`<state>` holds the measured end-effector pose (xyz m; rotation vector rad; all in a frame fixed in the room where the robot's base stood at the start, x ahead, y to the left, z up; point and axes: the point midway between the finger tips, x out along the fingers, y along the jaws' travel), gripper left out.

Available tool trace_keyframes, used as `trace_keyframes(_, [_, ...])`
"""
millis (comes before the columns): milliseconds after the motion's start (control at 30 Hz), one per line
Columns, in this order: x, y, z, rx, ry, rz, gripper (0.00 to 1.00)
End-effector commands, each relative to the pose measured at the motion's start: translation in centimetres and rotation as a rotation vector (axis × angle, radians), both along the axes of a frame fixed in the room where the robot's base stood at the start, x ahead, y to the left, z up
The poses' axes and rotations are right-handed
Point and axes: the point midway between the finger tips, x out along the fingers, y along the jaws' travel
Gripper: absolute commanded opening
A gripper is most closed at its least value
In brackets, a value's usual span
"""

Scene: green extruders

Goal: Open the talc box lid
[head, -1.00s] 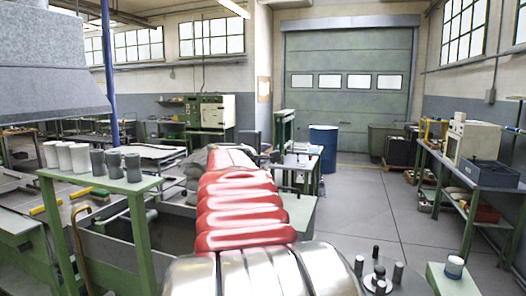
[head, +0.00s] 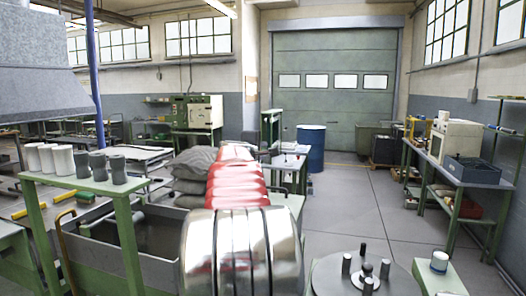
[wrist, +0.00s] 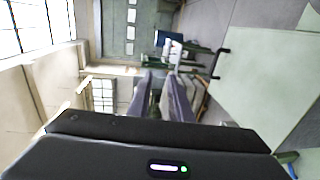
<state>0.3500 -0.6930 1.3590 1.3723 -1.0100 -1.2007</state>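I cannot name the talc box with certainty. In the wrist view a pale green flat panel (wrist: 268,92) fills the right side, with a dark bar handle (wrist: 219,64) at its left edge; it may be the lid. My gripper (wrist: 163,78) shows its two grey fingers in the middle of the wrist view, apart with a gap and nothing seen between them. The panel and handle lie to the right of the fingers, apart from them. In the head view my red and silver arm reaches forward and hides the gripper; a green surface (head: 288,204) shows beside it.
Grey sacks (head: 191,166) lie left of my arm. A green stand (head: 84,183) with white and grey cups is at left. A round plate with pegs (head: 330,276) is at near right. A blue barrel (head: 311,148) stands farther back. Open floor (head: 375,205) lies at right.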

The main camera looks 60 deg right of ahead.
Motion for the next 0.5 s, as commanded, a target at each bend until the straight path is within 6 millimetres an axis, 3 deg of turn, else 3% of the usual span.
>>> trace_keyframes(400, [0.04, -0.62, -0.09, 0.000, 0.000, 0.000, 0.18])
trace_keyframes(500, [0.03, -0.61, -0.09, 0.000, -0.001, 0.000, 0.12])
